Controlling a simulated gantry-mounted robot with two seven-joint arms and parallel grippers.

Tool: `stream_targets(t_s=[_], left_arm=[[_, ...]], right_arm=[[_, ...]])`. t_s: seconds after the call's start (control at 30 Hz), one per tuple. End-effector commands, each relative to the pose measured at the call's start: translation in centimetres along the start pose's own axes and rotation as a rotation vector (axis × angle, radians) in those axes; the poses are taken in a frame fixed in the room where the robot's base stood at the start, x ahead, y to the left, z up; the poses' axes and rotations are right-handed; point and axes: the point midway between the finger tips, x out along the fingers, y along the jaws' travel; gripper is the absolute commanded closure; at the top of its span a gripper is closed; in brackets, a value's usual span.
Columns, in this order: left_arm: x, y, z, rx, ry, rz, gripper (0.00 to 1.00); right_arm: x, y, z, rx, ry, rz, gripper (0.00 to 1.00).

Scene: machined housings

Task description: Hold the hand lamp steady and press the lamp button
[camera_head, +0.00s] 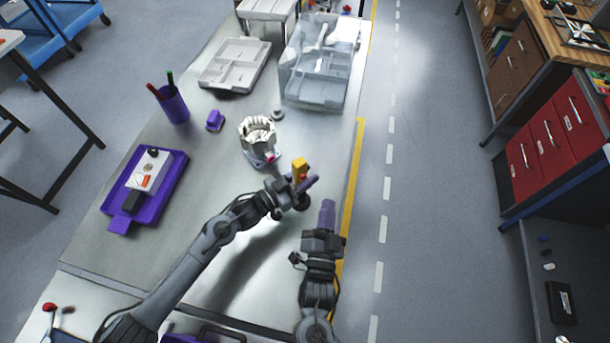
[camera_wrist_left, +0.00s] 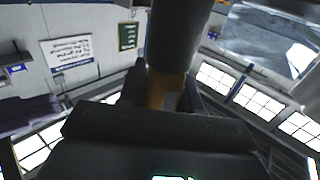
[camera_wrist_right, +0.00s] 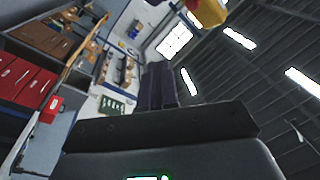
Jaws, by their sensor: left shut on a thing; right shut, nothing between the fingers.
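The hand lamp (camera_head: 300,168) shows as a small yellow body, gripped above the right part of the workbench in the head view. My left gripper (camera_head: 304,184) is shut on it. In the left wrist view the lamp's yellow part (camera_wrist_left: 158,92) sits between the fingers, below a dark cylinder (camera_wrist_left: 176,38). In the right wrist view a yellow end of the lamp (camera_wrist_right: 207,12) shows at the top edge. My right gripper (camera_head: 327,213) is shut and empty, apart from the lamp, lower and to its right. I cannot make out the lamp button.
A light metal housing (camera_head: 258,138) stands on the workbench (camera_head: 200,235) beyond my left gripper. The aisle at right is clear.

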Motion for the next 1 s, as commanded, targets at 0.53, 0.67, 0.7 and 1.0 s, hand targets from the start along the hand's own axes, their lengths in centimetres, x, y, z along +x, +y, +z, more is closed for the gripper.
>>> stream_targets(t_s=[0.53,0.67,0.7,1.0], left_arm=[[0.0,0.0,0.1,0.000,-0.001,0.000,1.00],[0.0,0.0,0.1,0.000,-0.001,0.000,1.00],[0.0,0.0,0.1,0.000,-0.001,0.000,1.00],[0.0,0.0,0.1,0.000,-0.001,0.000,1.00]], right_arm=[[4.1,-3.0,3.0,0.000,0.001,0.000,1.00],[4.5,-3.4,3.2,0.001,0.001,-0.002,1.00],[4.6,-3.4,3.3,0.001,0.001,-0.002,1.00],[4.7,-3.4,3.4,0.000,0.000,-0.001,1.00]])
